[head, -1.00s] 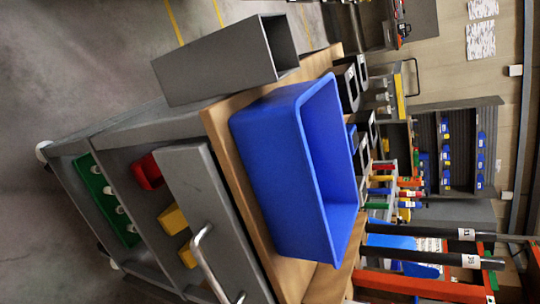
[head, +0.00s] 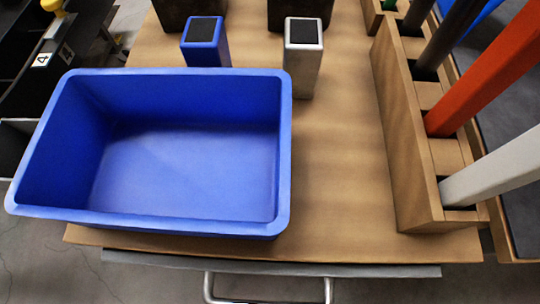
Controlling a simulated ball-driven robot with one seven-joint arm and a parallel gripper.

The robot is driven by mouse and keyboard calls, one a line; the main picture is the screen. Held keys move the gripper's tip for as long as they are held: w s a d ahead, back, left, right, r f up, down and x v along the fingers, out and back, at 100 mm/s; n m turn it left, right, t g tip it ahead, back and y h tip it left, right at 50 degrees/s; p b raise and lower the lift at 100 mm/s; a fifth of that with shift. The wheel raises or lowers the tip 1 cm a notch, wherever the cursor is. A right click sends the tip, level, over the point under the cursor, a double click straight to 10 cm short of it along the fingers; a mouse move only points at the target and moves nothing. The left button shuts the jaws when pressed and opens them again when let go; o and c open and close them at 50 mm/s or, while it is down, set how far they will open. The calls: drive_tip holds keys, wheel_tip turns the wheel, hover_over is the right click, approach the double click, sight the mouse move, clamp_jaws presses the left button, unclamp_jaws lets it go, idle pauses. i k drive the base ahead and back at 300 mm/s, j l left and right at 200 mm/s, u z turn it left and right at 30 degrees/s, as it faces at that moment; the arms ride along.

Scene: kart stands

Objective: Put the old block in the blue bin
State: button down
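The blue bin (head: 160,220) stands on the left half of the wooden worktop, near its front edge. I look down into it and its floor is bare. Behind it stand two upright blocks with black tops: a blue one (head: 206,55) near the bin's back rim, and a silver-grey one (head: 302,65) to the right, apart from the bin. I cannot tell which of them, if either, is the old block. My gripper is not in view.
A wooden rack (head: 408,150) on the right holds tilted bars, among them orange (head: 490,70) and white (head: 500,165) ones. Two dark containers (head: 298,12) stand at the back. The wooden top (head: 335,170) between bin and rack is clear. A metal handle (head: 268,299) juts out in front.

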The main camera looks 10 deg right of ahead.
sight(184, 170)
drive_tip(key=i, duration=0.9)
